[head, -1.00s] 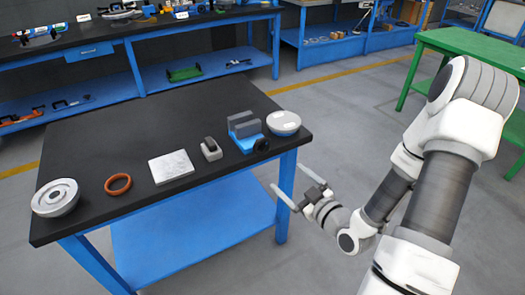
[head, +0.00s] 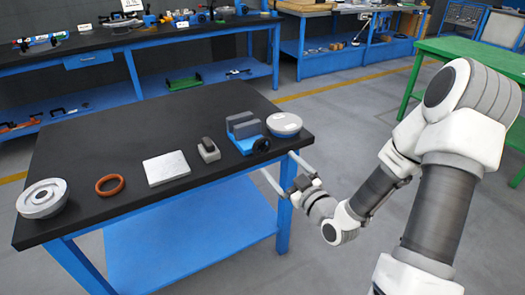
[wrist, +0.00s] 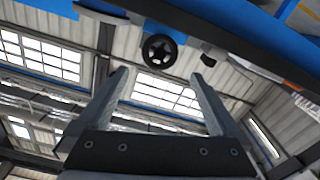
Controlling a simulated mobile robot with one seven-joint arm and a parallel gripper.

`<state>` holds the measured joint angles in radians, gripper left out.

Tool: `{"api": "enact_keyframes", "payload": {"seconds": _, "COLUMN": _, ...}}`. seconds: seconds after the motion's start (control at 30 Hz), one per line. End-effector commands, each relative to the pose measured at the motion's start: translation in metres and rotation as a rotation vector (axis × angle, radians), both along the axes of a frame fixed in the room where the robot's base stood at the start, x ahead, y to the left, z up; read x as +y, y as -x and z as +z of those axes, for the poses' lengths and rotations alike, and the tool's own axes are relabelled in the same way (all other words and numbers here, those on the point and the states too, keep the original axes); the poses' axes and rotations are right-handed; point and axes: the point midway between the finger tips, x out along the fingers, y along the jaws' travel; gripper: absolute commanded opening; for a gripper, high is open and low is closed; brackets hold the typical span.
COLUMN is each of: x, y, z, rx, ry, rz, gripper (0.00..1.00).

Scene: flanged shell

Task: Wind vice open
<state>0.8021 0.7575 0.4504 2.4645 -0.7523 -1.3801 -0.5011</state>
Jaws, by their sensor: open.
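The blue vice (head: 243,132) with grey jaws stands near the right end of the black-topped table. Its black handwheel (head: 261,145) faces the table's front edge. In the wrist view the handwheel (wrist: 159,50) shows as a spoked black wheel at the upper middle, beyond the fingers. My gripper (head: 282,170) is open and empty, in front of the table's front right corner, below and to the right of the handwheel, apart from it. Its two fingers (wrist: 158,85) stand wide apart in the wrist view. How far the vice jaws are apart is hard to tell.
On the table lie a flanged grey shell (head: 41,198), an orange ring (head: 110,186), a pale plate (head: 166,168), a small grey block with a dark top (head: 208,150) and a round white-topped part (head: 285,124) right of the vice. The blue table leg (head: 284,210) is close to my gripper.

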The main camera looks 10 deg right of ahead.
Motion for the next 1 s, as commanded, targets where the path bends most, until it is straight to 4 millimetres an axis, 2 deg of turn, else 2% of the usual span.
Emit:
{"api": "enact_keyframes", "payload": {"seconds": 0.1, "x": 0.009, "y": -0.026, "z": -0.001, "rx": -0.002, "ry": 0.0, "rz": 0.001, "gripper": 1.0}}
{"api": "enact_keyframes", "payload": {"seconds": 0.3, "x": 0.022, "y": -0.066, "z": -0.001, "rx": -0.002, "ry": -0.001, "rz": 0.001, "gripper": 1.0}}
{"api": "enact_keyframes", "payload": {"seconds": 0.5, "x": 0.03, "y": -0.091, "z": 0.0, "rx": -0.001, "ry": 0.001, "rz": 0.0, "gripper": 1.0}}
{"api": "enact_keyframes", "payload": {"seconds": 0.67, "x": 0.032, "y": -0.099, "z": 0.0, "rx": 0.001, "ry": 0.0, "rz": -0.001, "gripper": 1.0}}
{"api": "enact_keyframes", "payload": {"seconds": 0.93, "x": 0.032, "y": -0.1, "z": 0.0, "rx": 0.001, "ry": 0.0, "rz": -0.001, "gripper": 1.0}}
{"api": "enact_keyframes", "payload": {"seconds": 1.0, "x": 0.032, "y": -0.1, "z": 0.0, "rx": 0.001, "ry": 0.0, "rz": -0.001, "gripper": 0.87}}
